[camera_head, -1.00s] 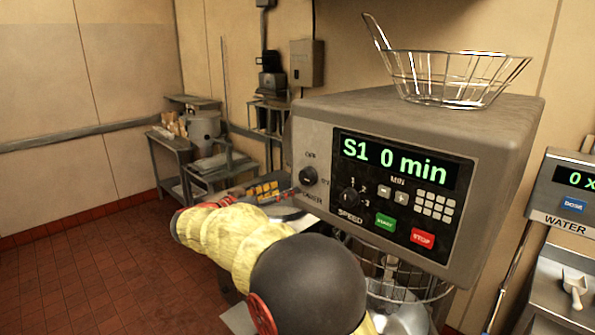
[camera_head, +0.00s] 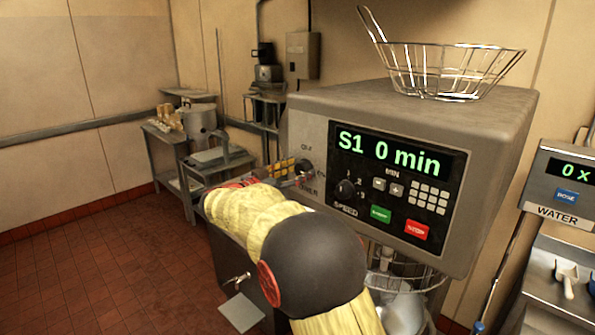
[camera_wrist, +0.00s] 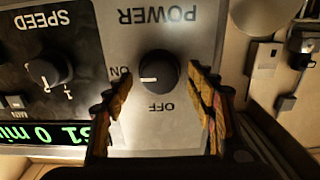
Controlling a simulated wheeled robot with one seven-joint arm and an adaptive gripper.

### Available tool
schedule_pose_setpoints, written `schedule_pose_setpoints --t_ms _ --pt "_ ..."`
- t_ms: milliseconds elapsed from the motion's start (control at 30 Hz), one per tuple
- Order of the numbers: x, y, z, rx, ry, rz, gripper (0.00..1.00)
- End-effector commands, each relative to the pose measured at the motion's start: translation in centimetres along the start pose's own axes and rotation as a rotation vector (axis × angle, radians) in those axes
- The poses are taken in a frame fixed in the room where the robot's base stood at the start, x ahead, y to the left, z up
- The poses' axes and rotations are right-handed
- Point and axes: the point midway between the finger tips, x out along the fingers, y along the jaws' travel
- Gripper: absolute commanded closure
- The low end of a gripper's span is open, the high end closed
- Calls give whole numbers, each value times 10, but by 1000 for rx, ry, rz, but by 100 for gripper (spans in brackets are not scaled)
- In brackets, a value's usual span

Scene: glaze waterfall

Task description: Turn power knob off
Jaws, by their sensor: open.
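The black power knob (camera_wrist: 158,68) sits on the grey part of the mixer's panel, seen upside down in the wrist view. Its white mark points left, toward the ON label; the OFF label is below it. My gripper (camera_wrist: 157,80) is open, with one patterned finger on each side of the knob and gaps between. In the head view my gripper (camera_head: 286,169) is at the knob's height, partly hidden by my arm.
The black speed knob (camera_wrist: 49,69) is left of the power knob in the wrist view. The display (camera_head: 392,157) reads S1 0 min. A wire basket (camera_head: 450,72) stands on top of the mixer. A water dispenser (camera_head: 565,185) is at the right.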

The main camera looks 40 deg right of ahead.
Motion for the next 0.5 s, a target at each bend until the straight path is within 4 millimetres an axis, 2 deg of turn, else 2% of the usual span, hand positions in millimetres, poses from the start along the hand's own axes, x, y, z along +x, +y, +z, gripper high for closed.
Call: schedule_pose_setpoints --t_ms 267,500 --pt "2 0 0 0 0 0 44" --pt "2 0 0 0 0 0 57"
